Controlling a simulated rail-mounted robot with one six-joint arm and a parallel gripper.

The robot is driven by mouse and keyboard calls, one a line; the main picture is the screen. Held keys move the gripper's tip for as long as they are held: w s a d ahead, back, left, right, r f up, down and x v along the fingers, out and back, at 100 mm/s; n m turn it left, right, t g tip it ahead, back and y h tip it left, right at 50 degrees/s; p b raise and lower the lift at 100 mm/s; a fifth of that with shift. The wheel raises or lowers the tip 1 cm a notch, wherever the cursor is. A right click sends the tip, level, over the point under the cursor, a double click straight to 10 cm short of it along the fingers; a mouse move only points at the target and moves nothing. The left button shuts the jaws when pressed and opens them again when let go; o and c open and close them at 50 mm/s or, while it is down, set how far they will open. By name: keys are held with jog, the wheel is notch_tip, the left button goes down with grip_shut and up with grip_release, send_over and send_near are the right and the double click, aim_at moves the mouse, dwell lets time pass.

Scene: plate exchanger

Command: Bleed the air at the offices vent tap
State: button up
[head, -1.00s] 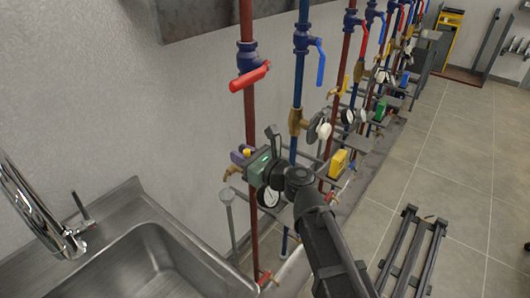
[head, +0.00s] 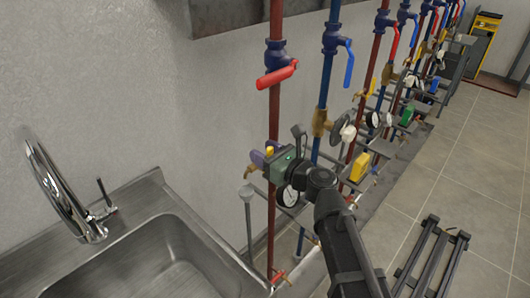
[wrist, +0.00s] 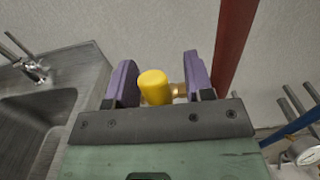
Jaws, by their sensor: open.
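The vent tap shows in the wrist view as a yellow cap (wrist: 155,87) with a brass fitting (wrist: 179,90) to its right, against a red pipe (wrist: 235,45). My gripper hides most of the tap there. No label naming the offices is readable.
A steel sink (head: 160,255) with a curved faucet (head: 55,185) stands at the left. A red-handled valve (head: 277,76) is above my gripper. A round gauge (head: 288,196) is close below it. Several red and blue pipes run back to the right.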

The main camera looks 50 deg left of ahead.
jog(key=shift+d, duration=0.1)
jog(key=w+d, duration=0.2)
jog(key=d, duration=0.8)
jog(key=shift+d, duration=0.2)
